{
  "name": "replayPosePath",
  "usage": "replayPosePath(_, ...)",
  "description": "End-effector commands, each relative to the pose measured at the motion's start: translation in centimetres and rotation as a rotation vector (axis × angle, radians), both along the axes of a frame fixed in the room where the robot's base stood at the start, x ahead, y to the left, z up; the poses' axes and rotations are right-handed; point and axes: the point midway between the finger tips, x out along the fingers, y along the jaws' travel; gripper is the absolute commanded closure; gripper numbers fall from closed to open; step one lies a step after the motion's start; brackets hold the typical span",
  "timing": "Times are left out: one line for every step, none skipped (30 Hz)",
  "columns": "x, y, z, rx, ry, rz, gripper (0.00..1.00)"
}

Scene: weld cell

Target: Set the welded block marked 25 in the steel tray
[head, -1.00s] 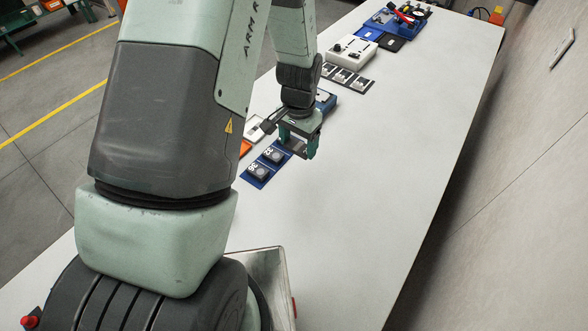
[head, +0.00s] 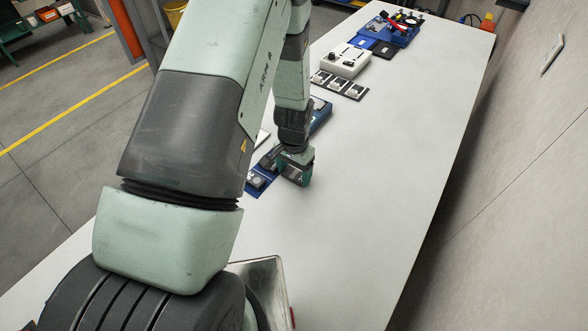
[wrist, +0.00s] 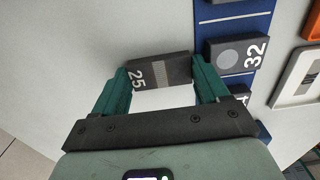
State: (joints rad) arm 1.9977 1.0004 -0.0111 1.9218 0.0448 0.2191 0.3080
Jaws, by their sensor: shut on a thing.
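The dark block marked 25 (wrist: 150,74) is between my gripper's green fingers in the wrist view, its white number at the left end. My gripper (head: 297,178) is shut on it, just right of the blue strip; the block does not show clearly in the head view. I cannot tell whether the block touches the table. A shiny metal tray (head: 272,264), seemingly the steel tray, stands at the near end of the table in the head view, mostly hidden behind my arm.
A block marked 32 (wrist: 233,54) sits on the blue strip (wrist: 232,12), close to my right finger, which partly hides another block. A white frame (wrist: 292,82) lies further right. Cases and a dark strip of parts (head: 340,84) stand further back. The table's right side is clear.

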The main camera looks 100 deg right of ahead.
Motion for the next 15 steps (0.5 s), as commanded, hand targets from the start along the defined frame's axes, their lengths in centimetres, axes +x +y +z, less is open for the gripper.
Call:
replayPosePath(0.0,0.0,-0.3,0.000,0.000,0.000,0.69)
replayPosePath(0.0,0.0,-0.4,0.000,0.000,0.000,0.69)
replayPosePath(0.0,0.0,-0.5,0.000,0.000,0.000,0.69)
replayPosePath(0.0,0.0,-0.6,-0.001,0.001,0.000,0.69)
replayPosePath(0.0,0.0,-0.8,-0.001,0.001,-0.001,0.69)
replayPosePath(0.0,0.0,-0.8,0.000,0.001,-0.001,0.20)
replayPosePath(0.0,0.0,-0.8,-0.001,0.001,-0.001,0.15)
replayPosePath(0.0,0.0,-0.8,-0.001,0.001,-0.002,0.15)
replayPosePath(0.0,0.0,-0.8,-0.002,0.002,-0.002,0.15)
replayPosePath(0.0,0.0,-0.8,-0.002,0.002,-0.002,0.15)
replayPosePath(0.0,-0.1,-0.7,-0.002,0.002,-0.003,0.15)
replayPosePath(0.0,-0.1,-0.6,-0.004,0.002,-0.003,0.15)
replayPosePath(0.0,-0.1,-0.4,-0.004,0.003,-0.003,0.15)
replayPosePath(0.0,-0.1,-0.2,-0.004,0.003,-0.003,0.15)
replayPosePath(-0.1,-0.2,0.3,-0.006,0.003,-0.004,0.15)
